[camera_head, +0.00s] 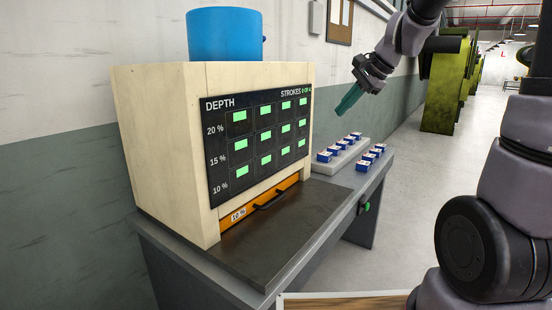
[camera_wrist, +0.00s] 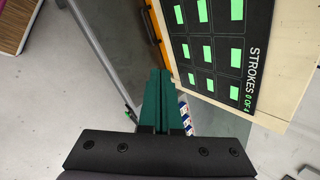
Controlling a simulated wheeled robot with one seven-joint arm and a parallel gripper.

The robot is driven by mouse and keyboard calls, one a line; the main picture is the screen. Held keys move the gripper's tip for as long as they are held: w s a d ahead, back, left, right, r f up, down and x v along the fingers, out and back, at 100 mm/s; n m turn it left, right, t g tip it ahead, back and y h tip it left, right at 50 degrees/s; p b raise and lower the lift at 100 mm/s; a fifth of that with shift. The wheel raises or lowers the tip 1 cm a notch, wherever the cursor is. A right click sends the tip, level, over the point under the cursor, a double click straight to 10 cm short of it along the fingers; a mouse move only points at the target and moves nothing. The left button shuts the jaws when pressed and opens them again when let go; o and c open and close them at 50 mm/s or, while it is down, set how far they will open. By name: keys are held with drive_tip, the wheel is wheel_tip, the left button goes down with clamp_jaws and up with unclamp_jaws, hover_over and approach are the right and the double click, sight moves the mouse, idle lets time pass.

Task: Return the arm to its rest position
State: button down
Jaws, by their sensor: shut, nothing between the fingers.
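My gripper (camera_head: 349,100) has dark green fingers, and they are shut with nothing between them. It hangs in the air above the right end of the grey bench (camera_head: 378,183), to the right of the cream press cabinet (camera_head: 160,150). It points down and to the left in the head view. In the wrist view my gripper (camera_wrist: 159,95) shows its fingers together, with the cabinet's dark panel (camera_wrist: 215,45) beyond them on the right. My arm reaches in from the upper right of the head view.
Several small blue-and-white boxes (camera_head: 371,158) stand in rows on and beside a pale block (camera_head: 341,157) below my gripper. The panel reads DEPTH and STROKES. An orange drawer (camera_head: 262,202) is under it. A blue container (camera_head: 224,34) sits on top. Open floor (camera_head: 440,160) lies right.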

drive_tip(key=s+d+r+n+t+h, duration=0.1)
drive_tip(key=s+d+r+n, duration=0.1)
drive_tip(key=s, duration=0.8)
drive_tip(key=s+d+r+n+t+h, duration=0.1)
drive_tip(key=s+d+n, duration=0.3)
drive_tip(key=s, duration=0.6)
drive_tip(key=shift+s+d+r+n+h, duration=0.15)
drive_tip(key=shift+s+r+n+h, duration=0.1)
drive_tip(key=shift+r+n+h, duration=0.65)
